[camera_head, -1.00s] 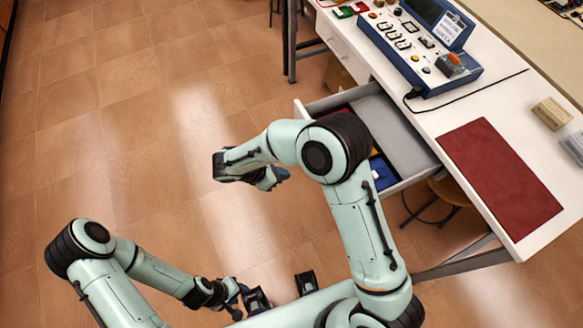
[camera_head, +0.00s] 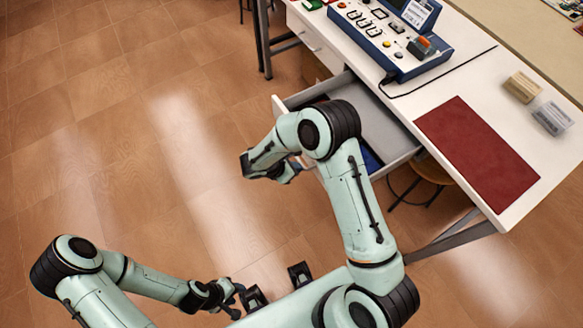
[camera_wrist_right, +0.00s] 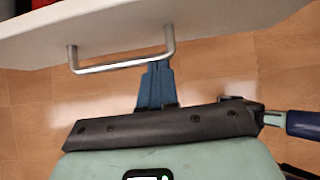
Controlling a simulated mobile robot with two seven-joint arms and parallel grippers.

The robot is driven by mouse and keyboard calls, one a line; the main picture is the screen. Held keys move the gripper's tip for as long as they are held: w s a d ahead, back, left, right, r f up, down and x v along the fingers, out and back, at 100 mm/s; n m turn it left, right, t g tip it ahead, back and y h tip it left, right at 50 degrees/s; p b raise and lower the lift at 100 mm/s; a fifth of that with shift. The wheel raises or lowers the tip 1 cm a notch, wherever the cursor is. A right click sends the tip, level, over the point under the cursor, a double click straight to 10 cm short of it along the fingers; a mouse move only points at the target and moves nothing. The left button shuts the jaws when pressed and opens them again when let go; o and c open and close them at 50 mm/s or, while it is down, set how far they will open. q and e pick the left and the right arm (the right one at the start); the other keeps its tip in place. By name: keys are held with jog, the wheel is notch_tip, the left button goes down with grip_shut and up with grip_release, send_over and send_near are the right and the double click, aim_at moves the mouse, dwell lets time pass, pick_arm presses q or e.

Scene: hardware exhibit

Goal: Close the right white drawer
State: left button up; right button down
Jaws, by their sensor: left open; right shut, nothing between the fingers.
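The white drawer (camera_head: 281,108) under the white desk stands pulled out. My right arm hides part of its front and inside. In the right wrist view, the drawer front (camera_wrist_right: 210,22) spans the top, with a silver bar handle (camera_wrist_right: 120,66). My right gripper (camera_head: 294,168) is shut and empty in front of the drawer. In the wrist view its dark blue fingers (camera_wrist_right: 156,72) point at the front, their tips by the handle's right end. I cannot tell whether they touch it. My left gripper (camera_head: 236,297) is open and low near my body, away from the desk.
The desktop (camera_head: 470,75) carries a blue control panel (camera_head: 385,35), a dark red mat (camera_head: 478,150) and two small blocks. Another drawer (camera_head: 318,45) farther along the desk looks shut. A stool (camera_head: 430,170) stands beneath the desk. The tiled floor at left is clear.

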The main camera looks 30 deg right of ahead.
jog(key=d, duration=0.6)
jog(key=w+d+b, duration=0.1)
jog(key=d, duration=1.2)
jog(key=shift+w+d, duration=0.15)
jog(key=shift+d, duration=0.2)
jog(key=p, duration=0.2)
send_over(373, 133)
jog(key=shift+a, duration=0.1)
